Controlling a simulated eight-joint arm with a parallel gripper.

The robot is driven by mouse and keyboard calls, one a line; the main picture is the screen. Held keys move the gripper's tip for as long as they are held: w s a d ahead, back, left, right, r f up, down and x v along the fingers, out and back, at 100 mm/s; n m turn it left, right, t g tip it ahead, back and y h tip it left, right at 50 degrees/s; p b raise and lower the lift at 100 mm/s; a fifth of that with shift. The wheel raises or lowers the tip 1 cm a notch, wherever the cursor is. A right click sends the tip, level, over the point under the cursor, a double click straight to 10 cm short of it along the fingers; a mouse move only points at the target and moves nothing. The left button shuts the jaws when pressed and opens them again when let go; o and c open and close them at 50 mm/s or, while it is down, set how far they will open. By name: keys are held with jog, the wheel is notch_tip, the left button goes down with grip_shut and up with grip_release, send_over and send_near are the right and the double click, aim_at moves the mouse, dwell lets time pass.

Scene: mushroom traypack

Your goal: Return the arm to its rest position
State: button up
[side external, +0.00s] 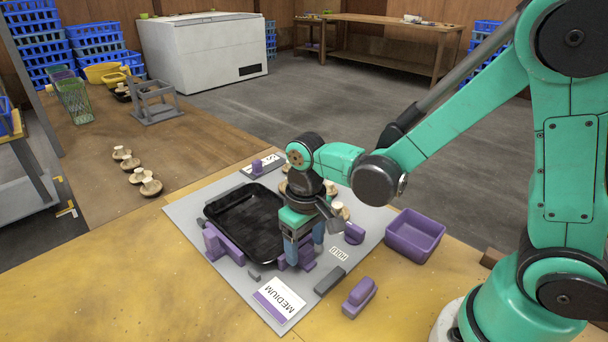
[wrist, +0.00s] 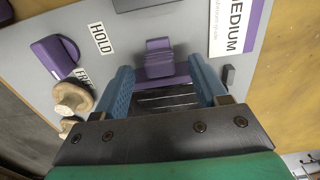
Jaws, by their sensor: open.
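My arm is teal and black, and it reaches over the grey work board (side external: 190,215) in the side external view. My gripper (side external: 303,255) points down near the right edge of the black tray (side external: 245,222). In the wrist view its two blue fingers (wrist: 168,92) stand apart, with a purple block (wrist: 160,62) seen between and beyond them. I cannot tell whether the fingers touch that block. No mushroom shows between the fingers. The part of the tray behind the gripper is hidden.
A purple bin (side external: 414,236) stands right of the board. A MEDIUM card (side external: 280,298) and a loose purple block (side external: 359,297) lie in front. Mushrooms (wrist: 72,98) sit beside the gripper; several more (side external: 145,181) lie on the brown surface at left.

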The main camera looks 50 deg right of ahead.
jog(key=shift+r, duration=0.85)
jog(key=shift+r, duration=0.1)
jog(key=shift+d+r, duration=0.15)
jog(key=shift+r, duration=0.1)
jog(key=s+d+r+t, duration=0.2)
jog(key=d+r+t, duration=0.2)
jog(key=r+t, duration=0.3)
jog(key=shift+s+r, duration=0.35)
jog(key=shift+r, duration=0.2)
